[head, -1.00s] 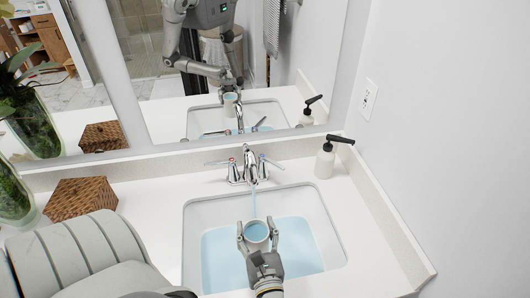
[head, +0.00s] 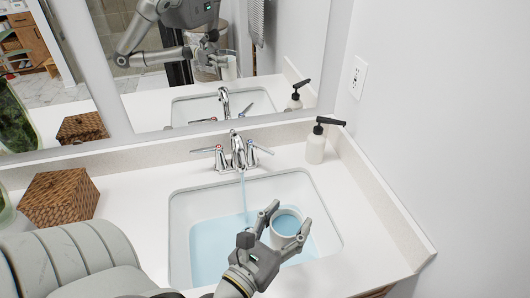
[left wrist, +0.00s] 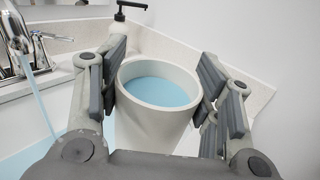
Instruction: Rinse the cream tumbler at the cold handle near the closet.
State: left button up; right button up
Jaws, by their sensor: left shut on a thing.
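My left gripper (head: 288,219) is shut around the cream tumbler (head: 277,239) above the right part of the sink basin (head: 179,235). In the left wrist view the tumbler (left wrist: 152,125) stands about upright between the finger pads and holds bluish water. The faucet (head: 238,152) is running. Its stream (head: 243,195) falls to the left of the tumbler, outside it. The blue-marked cold handle (head: 256,150) is right of the spout and the red-marked handle (head: 215,153) is left. My right gripper is not in view.
The basin holds bluish water. A soap dispenser (head: 316,147) stands behind the basin at right, near the wall. A woven box (head: 60,197) sits on the counter at left. The mirror (head: 160,90) behind reflects the sink and me.

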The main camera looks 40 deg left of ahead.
aim_at(251, 144)
jog(key=u, duration=2.55)
jog(key=k+j, duration=0.3)
jog(key=k, duration=0.15)
jog(key=k+j, duration=0.25)
jog(key=k, duration=0.2)
jog(key=u, duration=0.05)
